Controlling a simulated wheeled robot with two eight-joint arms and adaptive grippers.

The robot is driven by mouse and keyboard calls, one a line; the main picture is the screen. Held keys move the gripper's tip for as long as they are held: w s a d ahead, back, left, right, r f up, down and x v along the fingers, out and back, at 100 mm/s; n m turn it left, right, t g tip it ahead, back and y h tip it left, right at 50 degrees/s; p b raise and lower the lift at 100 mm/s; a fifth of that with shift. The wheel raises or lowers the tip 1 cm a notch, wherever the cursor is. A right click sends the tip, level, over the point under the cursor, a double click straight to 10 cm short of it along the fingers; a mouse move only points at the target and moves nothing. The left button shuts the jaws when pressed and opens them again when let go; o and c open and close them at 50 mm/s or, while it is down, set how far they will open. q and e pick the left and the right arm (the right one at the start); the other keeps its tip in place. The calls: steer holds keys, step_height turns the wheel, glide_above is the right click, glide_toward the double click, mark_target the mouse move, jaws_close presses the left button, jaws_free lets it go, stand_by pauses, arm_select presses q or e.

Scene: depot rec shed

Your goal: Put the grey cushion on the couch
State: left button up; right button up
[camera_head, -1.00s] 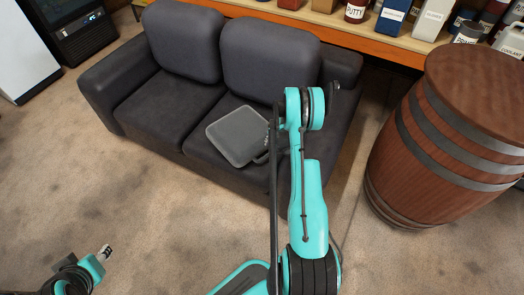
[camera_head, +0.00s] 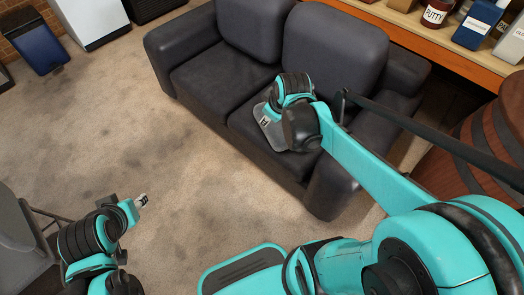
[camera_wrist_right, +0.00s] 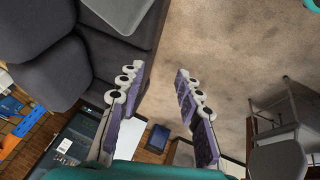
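The grey cushion (camera_head: 273,134) lies flat on the right seat of the dark grey couch (camera_head: 212,78), near its front edge. My right wrist hides much of it in the head view. In the right wrist view, a pale grey piece of the cushion (camera_wrist_right: 118,10) shows at the top, beyond the fingertips. My right gripper (camera_wrist_right: 160,74) is open, with nothing between its fingers. In the head view it is over the cushion and mostly hidden by its own wrist. My left gripper (camera_head: 141,201) is far from the couch, over the carpet; its finger gap is too small to judge.
A wooden barrel (camera_head: 470,145) stands right of the couch. A shelf with an orange edge (camera_head: 430,40) holding paint containers runs behind it. A grey chair (camera_head: 18,235) stands at the lower left. A blue bin (camera_head: 36,42) is at the far left. The carpet before the couch is clear.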

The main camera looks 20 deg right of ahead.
steer(key=s+a+r+m+t, duration=0.1)
steer(key=s+a+m, duration=0.4)
steer(key=s+a, duration=0.3)
steer(key=s, duration=0.4)
steer(key=shift+a+r+m+y, duration=0.15)
steer(key=shift+a+m+y, duration=0.05)
steer(key=shift+m+y, duration=0.1)
